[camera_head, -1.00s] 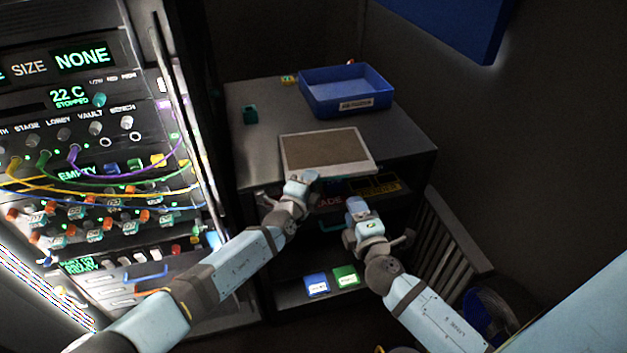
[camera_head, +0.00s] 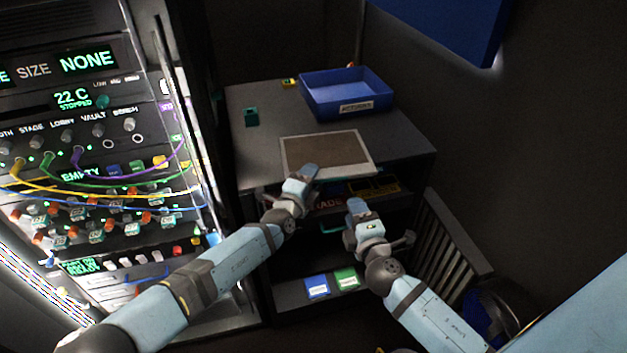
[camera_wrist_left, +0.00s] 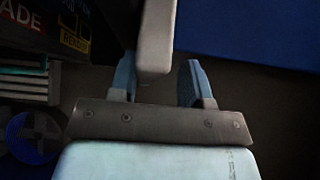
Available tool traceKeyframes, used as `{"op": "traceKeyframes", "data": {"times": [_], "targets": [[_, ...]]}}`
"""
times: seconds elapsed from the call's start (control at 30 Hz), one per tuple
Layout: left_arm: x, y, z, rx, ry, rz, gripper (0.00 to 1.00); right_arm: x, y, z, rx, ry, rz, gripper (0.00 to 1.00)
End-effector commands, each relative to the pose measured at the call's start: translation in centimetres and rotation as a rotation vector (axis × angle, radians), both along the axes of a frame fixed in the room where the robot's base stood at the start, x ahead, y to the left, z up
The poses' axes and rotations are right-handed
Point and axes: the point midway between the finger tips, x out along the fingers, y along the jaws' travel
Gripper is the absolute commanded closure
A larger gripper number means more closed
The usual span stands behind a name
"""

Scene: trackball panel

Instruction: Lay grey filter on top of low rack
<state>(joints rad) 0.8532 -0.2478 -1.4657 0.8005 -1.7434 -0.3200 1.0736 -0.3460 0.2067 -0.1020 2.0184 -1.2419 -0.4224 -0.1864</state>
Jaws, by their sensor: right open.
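The grey filter (camera_head: 326,152) is a flat panel with a pale frame and a brownish-grey face. In the head view it lies at the front of the low rack's top (camera_head: 400,140), its near edge along the front edge. My left gripper (camera_head: 303,178) is at the filter's near left corner. In the left wrist view its fingers stand apart with a pale edge (camera_wrist_left: 155,38), apparently the filter's frame, between them; whether they press on it is unclear. My right gripper (camera_head: 356,208) is open and empty, below and right of the filter, before the rack's front.
Blue (camera_head: 317,286) and green (camera_head: 346,278) pieces lie on the lower shelf. A cabled panel (camera_head: 90,170) rises at left; a slatted piece (camera_head: 445,245) stands at right.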

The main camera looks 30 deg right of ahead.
Motion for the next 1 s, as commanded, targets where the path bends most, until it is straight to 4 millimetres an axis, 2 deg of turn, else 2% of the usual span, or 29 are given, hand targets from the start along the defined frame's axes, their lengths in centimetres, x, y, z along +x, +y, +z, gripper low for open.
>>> {"op": "traceKeyframes", "data": {"times": [0.03, 0.37, 0.57, 0.8, 1.0], "targets": [[2.9, 2.5, 0.0, 0.009, -0.016, 0.052, 0.53, 0.0, 0.0, 0.0, 0.0, 0.0, 0.0, 0.58], [2.4, 2.8, -0.2, 0.008, -0.013, 0.051, 0.53, 0.0, 0.0, -0.1, 0.0, 0.0, 0.0, 0.58], [0.5, 4.3, 0.0, 0.006, -0.014, 0.044, 0.53, 0.0, 0.0, -0.1, 0.0, 0.0, 0.0, 0.58], [-3.6, 6.6, 0.1, 0.002, -0.008, 0.022, 0.53, 0.0, 0.0, -0.1, 0.0, 0.0, 0.0, 0.58], [-6.0, 8.2, 0.4, 0.0, -0.012, 0.009, 0.53, 0.0, 0.0, -0.1, 0.0, 0.0, 0.0, 0.58]]}}
